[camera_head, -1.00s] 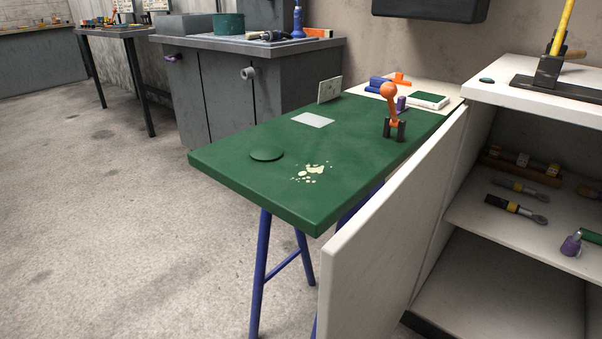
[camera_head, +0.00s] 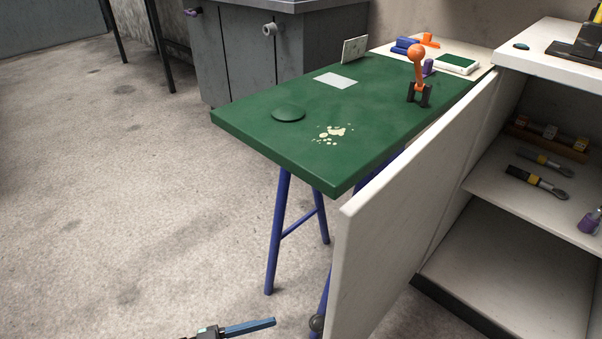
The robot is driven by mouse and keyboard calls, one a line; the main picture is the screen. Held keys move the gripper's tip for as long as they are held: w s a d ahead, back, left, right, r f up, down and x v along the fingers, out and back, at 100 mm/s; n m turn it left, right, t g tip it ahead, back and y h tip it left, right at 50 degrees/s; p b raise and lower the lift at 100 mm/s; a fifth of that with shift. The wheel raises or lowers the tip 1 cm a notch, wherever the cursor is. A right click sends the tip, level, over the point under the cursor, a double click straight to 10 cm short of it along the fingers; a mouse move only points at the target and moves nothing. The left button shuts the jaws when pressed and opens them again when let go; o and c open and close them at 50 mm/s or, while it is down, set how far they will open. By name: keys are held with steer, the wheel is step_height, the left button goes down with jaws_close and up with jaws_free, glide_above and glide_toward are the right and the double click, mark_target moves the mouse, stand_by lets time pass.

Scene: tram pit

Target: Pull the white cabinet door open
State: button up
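The white cabinet door (camera_head: 410,205) stands swung open, out from the left side of the white cabinet (camera_head: 535,208), beside the green table. The cabinet's shelves and inside are exposed. My gripper (camera_head: 240,328) shows only in part at the bottom edge, with a blue finger pointing right toward the knob, apart from the door in the picture. Its other finger and most of its body are out of frame, so its opening cannot be told.
A green table (camera_head: 300,125) on blue trestle legs stands just left of the door, carrying an orange-handled lever (camera_head: 418,75). Tools (camera_head: 537,182) lie on the cabinet shelf. A grey workbench (camera_head: 270,55) is behind. The floor (camera_head: 130,200) at left is clear.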

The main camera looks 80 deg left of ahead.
steer(key=shift+s+d, duration=0.2)
steer(key=shift+s, duration=0.55)
steer(key=shift+s+d, duration=0.15)
steer(key=shift+s, duration=0.6)
